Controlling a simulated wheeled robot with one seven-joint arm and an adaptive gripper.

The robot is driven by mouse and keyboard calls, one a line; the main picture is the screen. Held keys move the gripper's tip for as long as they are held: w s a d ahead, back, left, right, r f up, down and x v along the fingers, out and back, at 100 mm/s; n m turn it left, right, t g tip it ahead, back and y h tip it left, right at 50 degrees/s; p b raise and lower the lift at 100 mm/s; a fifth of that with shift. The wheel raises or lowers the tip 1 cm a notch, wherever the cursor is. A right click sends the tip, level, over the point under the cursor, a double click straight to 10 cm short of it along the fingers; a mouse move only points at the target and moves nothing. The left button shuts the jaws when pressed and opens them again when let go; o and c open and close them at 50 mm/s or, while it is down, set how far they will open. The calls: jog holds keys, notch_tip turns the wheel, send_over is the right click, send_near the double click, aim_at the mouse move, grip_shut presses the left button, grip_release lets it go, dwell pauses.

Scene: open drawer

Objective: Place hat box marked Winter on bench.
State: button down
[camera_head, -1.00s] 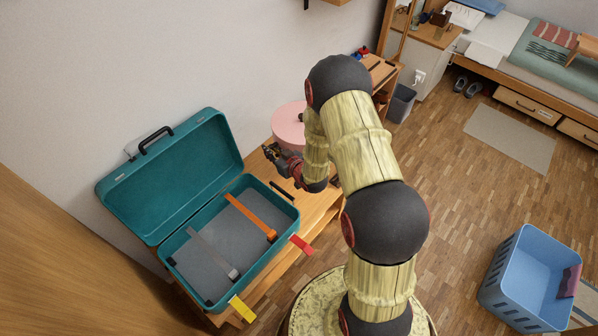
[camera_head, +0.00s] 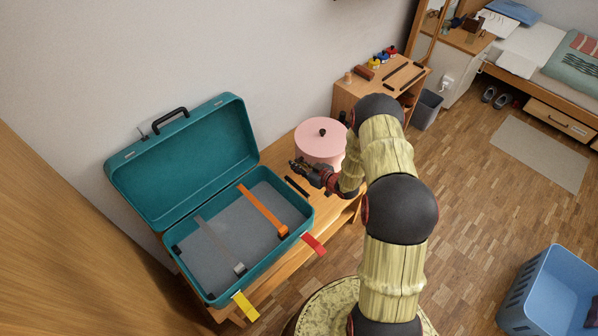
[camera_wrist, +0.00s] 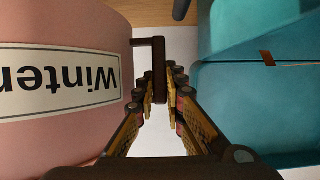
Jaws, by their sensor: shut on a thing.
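The pink round hat box (camera_head: 318,152) has a black knob on its lid. It is upright over the bench (camera_head: 308,206), to the right of the open teal suitcase. Whether its base touches the bench is hidden. In the wrist view, the hat box (camera_wrist: 60,130) fills the left side, with an upside-down "Winter" label (camera_wrist: 60,80). My gripper (camera_head: 296,168) is between box and suitcase. In the wrist view, my gripper (camera_wrist: 160,92) is shut on a dark side handle (camera_wrist: 159,60) of the hat box.
The open teal suitcase (camera_head: 176,158) occupies the left part of the bench, its right wall close to my gripper. A black bar (camera_head: 296,186) lies on the bench between them. A small wooden shelf unit (camera_head: 350,92) stands behind the box. A blue basket (camera_head: 550,290) is on the floor.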

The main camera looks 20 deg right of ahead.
jog(key=shift+w+d+f+b, duration=0.35)
jog(key=shift+w+f+b, duration=0.3)
jog(key=shift+f, duration=0.8)
jog(key=shift+w+d+f+b, duration=0.45)
jog(key=shift+w+f, duration=0.35)
jog(key=shift+f, duration=0.65)
jog(key=shift+w+d+f+b, duration=0.3)
jog(key=shift+w+f+b, duration=0.35)
jog(key=shift+f, duration=0.95)
jog(key=c, duration=1.9)
grip_release()
jog(key=shift+f, duration=0.1)
